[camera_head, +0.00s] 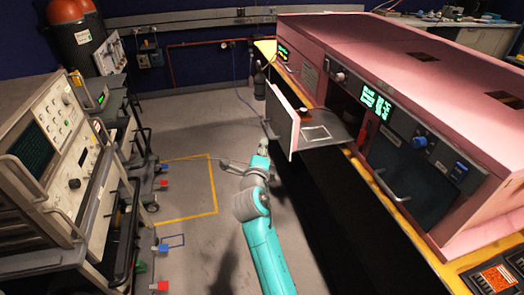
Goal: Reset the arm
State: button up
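My teal and grey arm (264,248) reaches up from the bottom centre over the floor. Its far end, with my gripper (263,146), is small and dark against the floor. The fingers are too small to read, and nothing held can be made out.
The long pink unit (420,68) stands on a yellow-edged bench at right, with an open compartment and a grey shelf (325,133). A closed dark door (415,165) is nearer. Instrument carts (60,150) line the left. Floor with yellow tape (213,185) is clear between.

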jog(key=shift+s, duration=0.15)
dwell(0.3)
jog(key=s+d+f+n+y, duration=0.1)
jog(key=s+d+f+n, duration=0.25)
jog(key=s+f, duration=0.3)
jog(key=s+d+f+n+g, duration=0.1)
jog(key=s+d+f+n, duration=0.25)
jog(key=s+f, duration=0.3)
jog(key=s+d+f+n+y, duration=0.1)
jog(key=s+d+f+n, duration=0.1)
jog(key=s+d+f, duration=0.35)
jog(key=s+d+f+n+g, duration=0.1)
jog(key=s+d+f+n, duration=0.15)
jog(key=s, duration=0.75)
jog(key=s+d+f+n, duration=0.1)
jog(key=s+d+n, duration=0.15)
jog(key=s, duration=0.75)
jog(key=s+d+r+n, duration=0.2)
jog(key=s+r, duration=0.3)
jog(key=s, duration=0.6)
jog(key=s+d+r+n, duration=0.2)
jog(key=s+r+n, duration=0.3)
jog(key=s, duration=0.6)
jog(key=shift+s+r+h, duration=0.25)
jog(key=shift+r+h, duration=0.15)
jog(key=shift+r, duration=0.3)
